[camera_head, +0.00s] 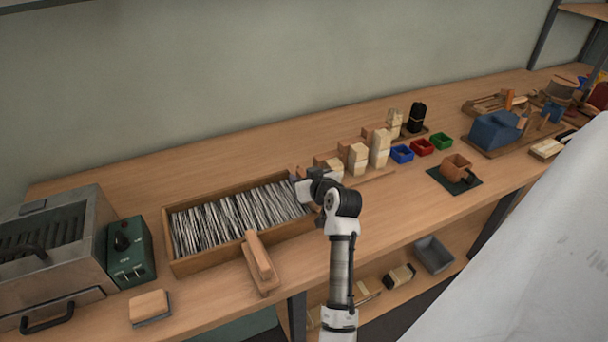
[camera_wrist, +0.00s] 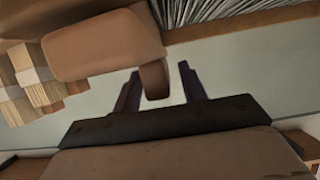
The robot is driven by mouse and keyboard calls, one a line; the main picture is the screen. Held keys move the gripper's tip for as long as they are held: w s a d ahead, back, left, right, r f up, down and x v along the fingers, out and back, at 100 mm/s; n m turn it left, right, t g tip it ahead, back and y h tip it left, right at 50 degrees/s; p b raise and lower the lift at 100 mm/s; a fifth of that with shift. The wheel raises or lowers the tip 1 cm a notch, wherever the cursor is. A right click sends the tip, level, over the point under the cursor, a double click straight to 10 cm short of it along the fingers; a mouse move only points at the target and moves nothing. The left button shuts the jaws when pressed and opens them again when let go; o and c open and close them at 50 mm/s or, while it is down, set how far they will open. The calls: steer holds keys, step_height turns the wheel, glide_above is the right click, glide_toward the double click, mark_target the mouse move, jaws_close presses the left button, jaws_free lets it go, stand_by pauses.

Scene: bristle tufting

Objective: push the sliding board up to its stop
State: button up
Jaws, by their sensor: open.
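My gripper (camera_head: 295,175) is at the right end of the wooden box (camera_head: 181,268), which is filled with thin grey strips. In the wrist view my gripper (camera_wrist: 159,70) is open, with its two dark fingers apart. A brown wooden board (camera_wrist: 100,45) with a short rounded tab (camera_wrist: 154,82) shows there, and the tab appears between the fingers. It may be the sliding board, but I cannot be sure. I cannot tell whether a finger touches the tab. My wrist hides the right end of the box in the head view, and the stop cannot be made out.
Pale blocks (camera_head: 356,158) stand close to the right of my gripper. A wooden handled tool (camera_head: 260,262) lies at the box's front. Blue (camera_head: 402,154), red and green bins stand further right. A green control box (camera_head: 130,252) and a metal machine are at left.

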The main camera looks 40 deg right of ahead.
steer(key=shift+w+f, duration=0.1)
steer(key=shift+w, duration=0.05)
jaws_close()
